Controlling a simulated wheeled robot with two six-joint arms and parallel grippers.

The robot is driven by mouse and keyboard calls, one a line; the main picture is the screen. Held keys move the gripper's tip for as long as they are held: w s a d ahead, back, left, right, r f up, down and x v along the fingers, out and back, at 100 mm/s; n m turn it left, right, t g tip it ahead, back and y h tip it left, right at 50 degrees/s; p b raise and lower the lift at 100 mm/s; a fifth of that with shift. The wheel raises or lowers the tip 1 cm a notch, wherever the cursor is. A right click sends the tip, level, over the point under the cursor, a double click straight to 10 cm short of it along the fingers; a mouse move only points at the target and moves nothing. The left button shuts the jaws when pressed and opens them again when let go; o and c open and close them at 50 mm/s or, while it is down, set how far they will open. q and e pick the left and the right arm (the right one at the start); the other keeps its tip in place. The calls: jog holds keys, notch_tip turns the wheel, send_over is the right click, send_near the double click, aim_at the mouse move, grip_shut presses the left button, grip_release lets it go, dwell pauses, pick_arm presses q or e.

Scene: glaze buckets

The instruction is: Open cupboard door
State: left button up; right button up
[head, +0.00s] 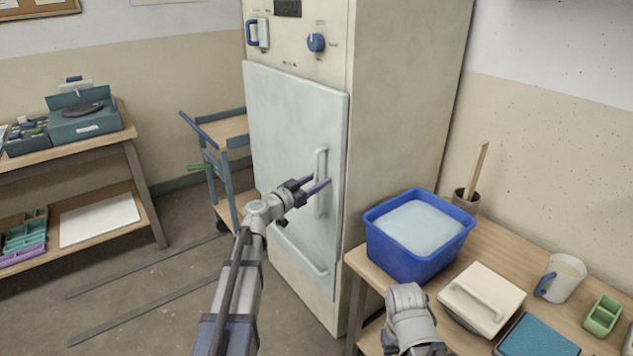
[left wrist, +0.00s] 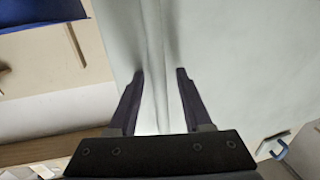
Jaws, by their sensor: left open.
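The tall cream cupboard (head: 395,110) stands at the middle of the head view. Its pale grey-green door (head: 292,120) looks shut. A vertical bar handle (head: 321,207) is on the door's right side. My left gripper (head: 322,184) is open at the handle's height, its purple fingers pointing at the door. In the left wrist view the handle (left wrist: 153,45) runs between the two open fingers (left wrist: 160,75), with a gap on each side. I cannot tell how deep it sits between them. My right gripper is not visible; only a grey part of my right arm shows at the bottom.
A wooden table (head: 515,240) right of the cupboard holds a blue tub (head: 400,257), a lidded cream box (head: 490,295) and a mug (head: 563,280). A blue trolley (head: 222,165) stands left of the cupboard. Floor (head: 150,300) before the door is mostly clear.

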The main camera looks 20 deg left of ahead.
pick_arm(q)
grip_shut()
dwell(1.4)
